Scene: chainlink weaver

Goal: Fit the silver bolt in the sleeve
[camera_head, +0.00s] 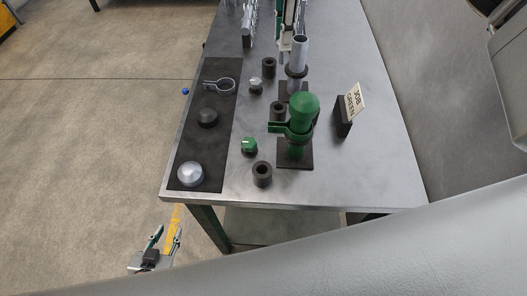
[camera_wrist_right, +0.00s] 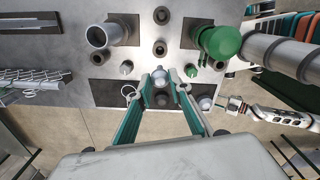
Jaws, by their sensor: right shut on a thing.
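In the right wrist view my right gripper (camera_wrist_right: 160,80) is shut on a small rounded silver piece (camera_wrist_right: 161,75), which looks like the silver bolt. Its lower part is hidden. It is not visible in the head view. An open-topped silver tube (camera_head: 299,52) stands upright on a dark plate with a dark ring around it; it also shows in the wrist view (camera_wrist_right: 98,37). Dark hollow cylinders stand on the table, at the front (camera_head: 262,173), middle (camera_head: 278,108) and back (camera_head: 269,67). I cannot tell which one is the sleeve. My left gripper (camera_head: 168,238) is open and empty, off the table's front left.
A green dome-topped post (camera_head: 305,108) with a green clamp stands near the table's front. A card (camera_head: 354,101) reads "JOB GREEN". A dark mat (camera_head: 217,146) bears a silver ring clamp (camera_head: 222,86), a black dome (camera_head: 207,118) and a silver dome (camera_head: 190,174). Small silver (camera_head: 256,84) and green (camera_head: 249,146) knobs stand beside it.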

